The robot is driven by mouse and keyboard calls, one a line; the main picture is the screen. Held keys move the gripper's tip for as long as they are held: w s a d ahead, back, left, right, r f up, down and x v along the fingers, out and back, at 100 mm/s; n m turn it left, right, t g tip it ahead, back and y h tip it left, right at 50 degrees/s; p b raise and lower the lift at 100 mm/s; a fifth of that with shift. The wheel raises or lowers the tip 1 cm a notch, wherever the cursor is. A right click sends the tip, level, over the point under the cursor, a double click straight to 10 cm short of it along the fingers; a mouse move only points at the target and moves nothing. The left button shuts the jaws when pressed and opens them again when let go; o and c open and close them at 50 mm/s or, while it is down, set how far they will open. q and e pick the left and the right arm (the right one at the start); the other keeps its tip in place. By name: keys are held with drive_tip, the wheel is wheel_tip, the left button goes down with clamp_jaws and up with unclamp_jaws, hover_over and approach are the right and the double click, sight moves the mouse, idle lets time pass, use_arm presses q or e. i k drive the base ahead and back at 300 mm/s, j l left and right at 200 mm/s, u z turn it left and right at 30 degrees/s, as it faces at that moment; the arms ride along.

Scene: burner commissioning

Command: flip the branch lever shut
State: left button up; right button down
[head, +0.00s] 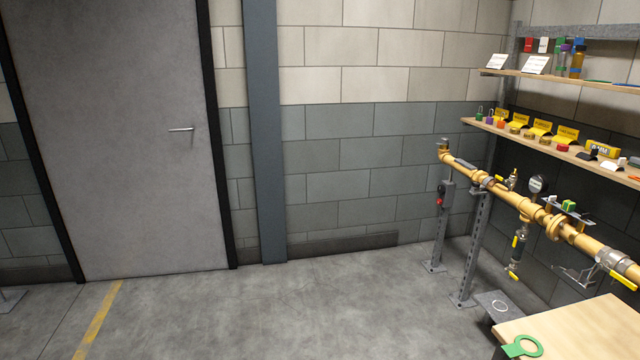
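A yellow gas pipe (510,193) runs along the right wall on grey posts. A small valve with a yellow lever (513,175) stands on top of it, left of a round gauge (538,185). A thin branch hangs below the pipe, with a dark cylinder (518,246) and a yellow lever (513,274) at its lower end. Another yellow lever (622,280) sits at the right on the main pipe. I cannot tell which is the branch lever, nor clearly how each is turned. Neither of my grippers is in view.
A wooden table (575,335) with a green ring-ended tag (522,346) fills the lower right. Two shelves (555,145) with small items, yellow cards and bottles hang above the pipe. A grey door (115,130) is at left. The floor (300,310) in the middle is clear.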

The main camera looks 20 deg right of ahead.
sight(602, 265)
drive_tip(key=i+z, duration=0.35)
drive_tip(key=i, duration=0.25)
drive_tip(key=i+z, duration=0.35)
drive_tip(key=i, duration=0.25)
drive_tip(key=i+j+z, duration=0.35)
drive_tip(key=i, duration=0.25)
